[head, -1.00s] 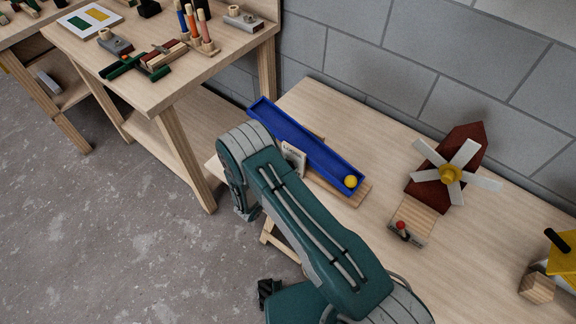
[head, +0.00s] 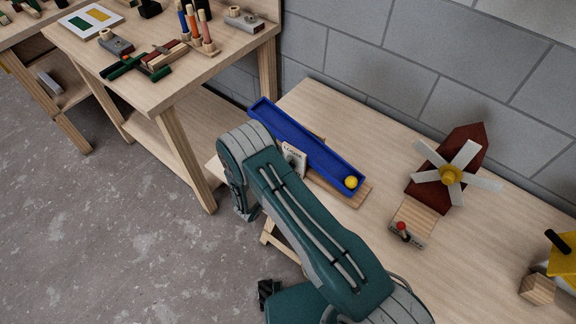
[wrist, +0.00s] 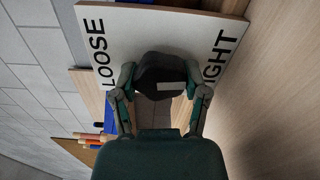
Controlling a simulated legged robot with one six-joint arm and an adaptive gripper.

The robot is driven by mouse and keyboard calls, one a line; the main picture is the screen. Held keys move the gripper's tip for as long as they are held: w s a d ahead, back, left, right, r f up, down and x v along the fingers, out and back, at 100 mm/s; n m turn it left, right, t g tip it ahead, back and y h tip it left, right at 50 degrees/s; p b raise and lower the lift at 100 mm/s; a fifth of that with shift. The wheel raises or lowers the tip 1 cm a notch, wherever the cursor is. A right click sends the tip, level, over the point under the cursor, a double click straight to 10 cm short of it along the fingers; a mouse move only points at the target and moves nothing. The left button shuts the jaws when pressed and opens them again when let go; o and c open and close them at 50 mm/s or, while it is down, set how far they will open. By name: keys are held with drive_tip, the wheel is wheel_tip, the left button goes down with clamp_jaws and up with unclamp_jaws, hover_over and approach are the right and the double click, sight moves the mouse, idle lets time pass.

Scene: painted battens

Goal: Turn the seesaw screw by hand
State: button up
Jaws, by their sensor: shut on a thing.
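The seesaw is a long blue trough (head: 305,140) on a wooden base (head: 349,198) in the head view. A yellow ball (head: 351,182) sits at its near right end. A white plate (head: 297,156) stands at its front side; in the wrist view the plate (wrist: 150,33) reads LOOSE at left and, partly covered, TIGHT at right. My gripper (wrist: 163,88) is shut on the dark screw knob (wrist: 155,72), one finger at each side, in front of the plate. The knob carries a pale mark.
A red board with a white-bladed fan (head: 451,174) and a red-knobbed lever (head: 402,228) stand to the right. A yellow object (head: 563,260) and wooden block (head: 538,289) are at the far right. A grey block wall backs the bench.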

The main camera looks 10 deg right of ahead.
drive_tip(key=shift+s+f+m, duration=0.1)
drive_tip(key=shift+f+m, duration=0.1)
drive_tip(key=shift+m, duration=0.4)
drive_tip(key=o, duration=1.2)
drive_tip(key=shift+c, duration=0.2)
drive_tip(key=shift+r, duration=0.1)
drive_tip(key=shift+a, duration=0.1)
drive_tip(key=v, duration=1.2)
